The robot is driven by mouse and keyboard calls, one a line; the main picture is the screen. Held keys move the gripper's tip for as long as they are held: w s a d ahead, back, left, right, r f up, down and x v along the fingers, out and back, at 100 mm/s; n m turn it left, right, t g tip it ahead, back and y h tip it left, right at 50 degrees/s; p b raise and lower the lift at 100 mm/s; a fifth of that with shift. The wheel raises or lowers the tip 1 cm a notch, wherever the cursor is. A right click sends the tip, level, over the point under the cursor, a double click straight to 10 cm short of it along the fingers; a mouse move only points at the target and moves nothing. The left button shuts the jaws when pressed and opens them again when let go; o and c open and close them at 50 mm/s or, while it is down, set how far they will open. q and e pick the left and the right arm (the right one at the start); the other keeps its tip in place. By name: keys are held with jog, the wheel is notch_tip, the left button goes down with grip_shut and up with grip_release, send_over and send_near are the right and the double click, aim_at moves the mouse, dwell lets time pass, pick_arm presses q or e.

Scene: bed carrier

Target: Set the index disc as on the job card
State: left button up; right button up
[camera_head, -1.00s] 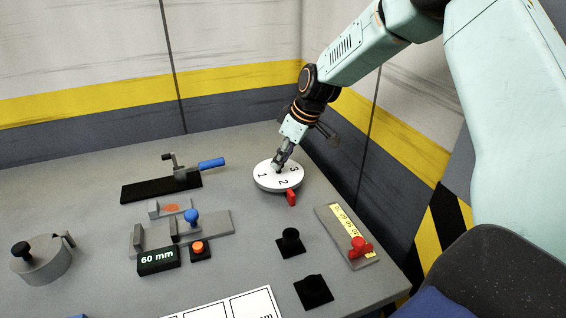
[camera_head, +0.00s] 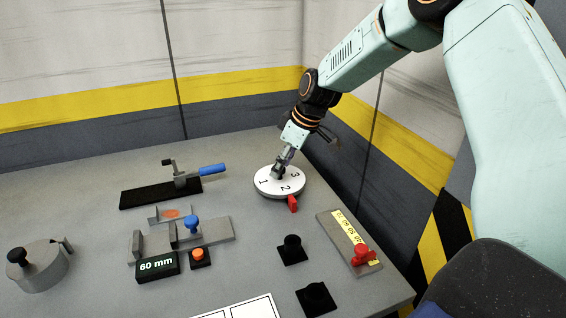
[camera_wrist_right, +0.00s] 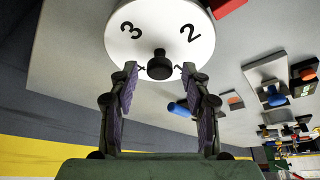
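My right gripper (camera_wrist_right: 160,70) is open, one finger on each side of the knob, with gaps visible. It also shows over the disc in the head view (camera_head: 281,168). The job card (camera_head: 245,310) is cut off at the bottom edge, its content unreadable. My left gripper is out of view.
A blue-handled clamp (camera_head: 187,183) stands left of the disc. A wall stands behind.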

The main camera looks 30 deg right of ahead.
jog(key=shift+s+d+r, duration=0.1)
jog(key=shift+s+r, duration=0.05)
jog(key=shift+r, duration=0.5)
jog(key=v, duration=1.1)
jog(key=shift+s, duration=0.2)
jog(key=shift+d+f, duration=0.1)
